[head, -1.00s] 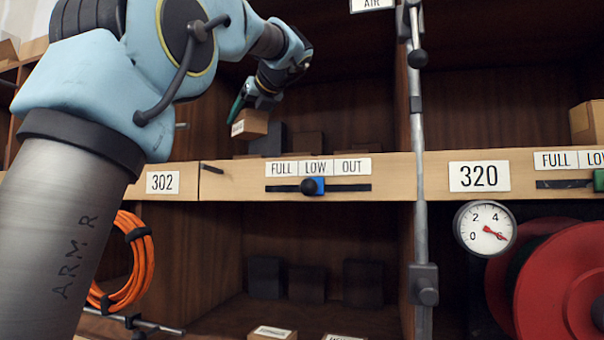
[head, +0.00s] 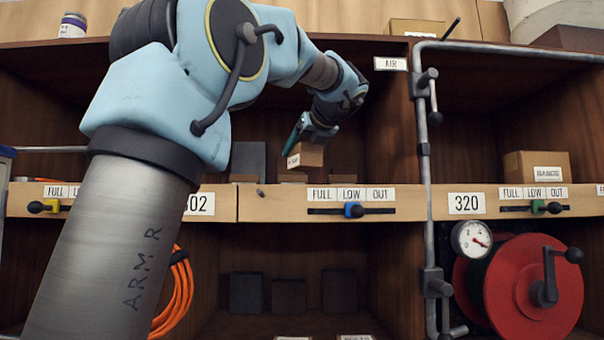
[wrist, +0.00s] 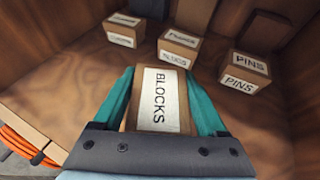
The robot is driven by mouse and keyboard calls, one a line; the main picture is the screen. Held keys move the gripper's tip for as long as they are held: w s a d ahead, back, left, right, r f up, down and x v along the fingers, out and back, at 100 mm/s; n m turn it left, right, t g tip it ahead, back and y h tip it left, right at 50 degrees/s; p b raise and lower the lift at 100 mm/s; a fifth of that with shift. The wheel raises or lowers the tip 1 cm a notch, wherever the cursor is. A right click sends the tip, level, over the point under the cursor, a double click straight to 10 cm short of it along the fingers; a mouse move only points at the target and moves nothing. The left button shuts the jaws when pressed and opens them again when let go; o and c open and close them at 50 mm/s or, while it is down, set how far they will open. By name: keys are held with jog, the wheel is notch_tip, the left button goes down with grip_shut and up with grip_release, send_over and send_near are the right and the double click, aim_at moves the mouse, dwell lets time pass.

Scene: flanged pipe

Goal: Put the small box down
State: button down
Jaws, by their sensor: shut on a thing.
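The small box, a brown cardboard box (head: 309,156) with a white label, is held by my gripper (head: 297,142) in front of the upper shelf opening between labels 302 and 320. In the wrist view the box (wrist: 160,102) reads BLOCKS and sits between the two teal fingers of my gripper (wrist: 162,92). The gripper is shut on it. The box appears to be above the shelf floor; its underside and any contact there are hidden. The wooden shelf floor (wrist: 75,105) shows to the left of the box.
Other labelled boxes stand deeper in the compartment: a middle box (wrist: 178,48), a left box (wrist: 124,30) and a PINS box (wrist: 245,71). A grey vertical pipe (head: 427,190) runs right of the compartment. A slider (head: 353,210) is on the shelf's front edge.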

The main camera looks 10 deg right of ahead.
aim_at(301, 170)
jog(key=shift+s+f, duration=0.1)
jog(key=shift+f, duration=0.15)
jog(key=shift+d+f, duration=0.1)
jog(key=shift+f, duration=1.9)
jog(key=shift+f, duration=0.15)
grip_release()
jog(key=shift+r, duration=0.25)
jog(key=b+v, duration=0.3)
jog(key=v, duration=0.9)
